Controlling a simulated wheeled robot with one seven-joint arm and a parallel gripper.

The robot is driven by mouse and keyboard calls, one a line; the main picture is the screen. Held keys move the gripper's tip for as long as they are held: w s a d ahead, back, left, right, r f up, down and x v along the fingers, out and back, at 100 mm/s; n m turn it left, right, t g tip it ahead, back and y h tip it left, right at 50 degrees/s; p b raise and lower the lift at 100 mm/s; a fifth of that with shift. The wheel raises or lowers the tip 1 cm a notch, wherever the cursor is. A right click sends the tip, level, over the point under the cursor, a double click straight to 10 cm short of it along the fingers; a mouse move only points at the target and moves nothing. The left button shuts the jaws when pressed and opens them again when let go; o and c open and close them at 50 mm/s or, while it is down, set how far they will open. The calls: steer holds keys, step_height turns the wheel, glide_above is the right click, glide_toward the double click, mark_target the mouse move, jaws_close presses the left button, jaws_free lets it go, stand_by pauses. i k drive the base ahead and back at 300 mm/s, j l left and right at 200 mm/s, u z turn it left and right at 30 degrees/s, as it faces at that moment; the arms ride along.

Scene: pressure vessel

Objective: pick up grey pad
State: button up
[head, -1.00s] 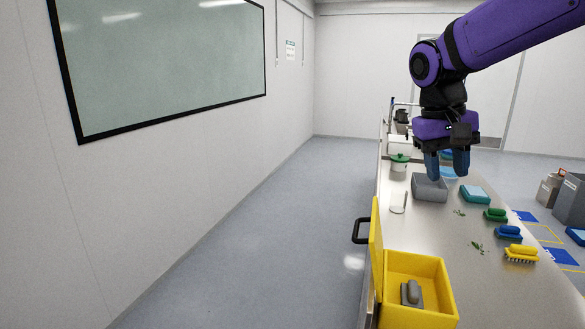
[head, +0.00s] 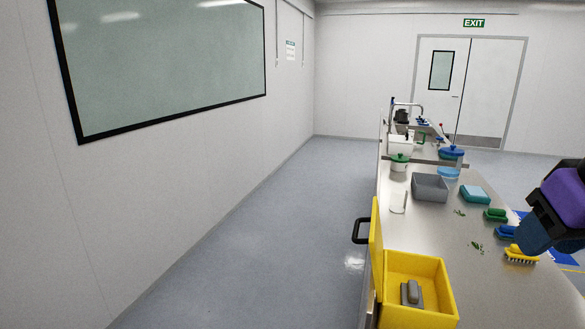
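A grey pad (head: 411,294) with a raised grip on top lies inside the open yellow bin (head: 447,309) at the near end of the steel bench. My gripper (head: 533,237) is at the right edge of the head view, over the right side of the bench near the yellow brush. It is well to the right of and above the yellow bin, apart from the pad. Its blue fingers overlap in this view, so I cannot see whether they are open or shut. Part of my gripper and most of my arm are out of frame.
On the bench (head: 480,285) stand a grey open box (head: 430,187), a light-blue block (head: 475,194), and green (head: 495,214), blue (head: 506,232) and yellow (head: 521,254) brushes along the right edge. Green scraps lie mid-bench. The yellow lid (head: 375,255) stands upright at the bin's left.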

mark_target(411, 295)
steer(key=i+j+z, duration=0.2)
steer(key=j, duration=0.2)
steer(key=i+j+z, duration=0.2)
steer(key=j, duration=0.2)
steer(key=j+z, duration=0.2)
steer(key=j, duration=0.2)
